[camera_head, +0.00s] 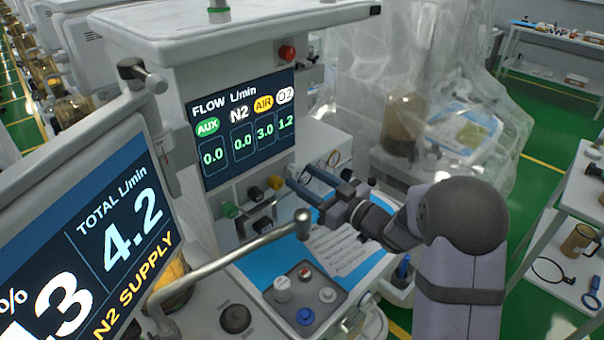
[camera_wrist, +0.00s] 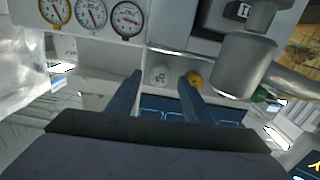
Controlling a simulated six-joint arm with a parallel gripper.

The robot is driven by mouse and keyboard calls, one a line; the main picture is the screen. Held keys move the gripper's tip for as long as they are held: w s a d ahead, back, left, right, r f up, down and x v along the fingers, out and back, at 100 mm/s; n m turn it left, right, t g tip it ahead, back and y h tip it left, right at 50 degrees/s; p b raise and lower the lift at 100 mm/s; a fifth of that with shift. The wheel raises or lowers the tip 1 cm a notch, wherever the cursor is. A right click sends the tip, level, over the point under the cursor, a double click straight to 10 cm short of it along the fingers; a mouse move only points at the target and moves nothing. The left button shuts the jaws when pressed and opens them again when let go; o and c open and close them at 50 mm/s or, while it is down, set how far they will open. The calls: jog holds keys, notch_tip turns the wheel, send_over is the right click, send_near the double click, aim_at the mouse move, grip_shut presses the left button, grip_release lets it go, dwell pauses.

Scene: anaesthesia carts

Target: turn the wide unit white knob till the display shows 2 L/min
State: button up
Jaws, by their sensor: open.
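The wide unit's flow display (camera_head: 245,128) reads AUX 0.0, N2 0.0, AIR 3.0 and O2 1.2 L/min; the O2 label is white. Below it is a row of knobs on the front panel.
A yellow knob (camera_wrist: 195,79) sits close beside my right finger in the wrist view. A green knob (camera_head: 230,210) is at the row's left end. A grey metal bar (camera_head: 225,259) with a rounded end crosses in front. Gauges (camera_wrist: 90,14) show at the wrist view's top.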

jog(key=shift+x, duration=0.8)
jog(key=c, duration=1.1)
jog(key=shift+f+n+b, duration=0.1)
jog(key=shift+n+b, duration=0.2)
jog(key=shift+b, duration=0.1)
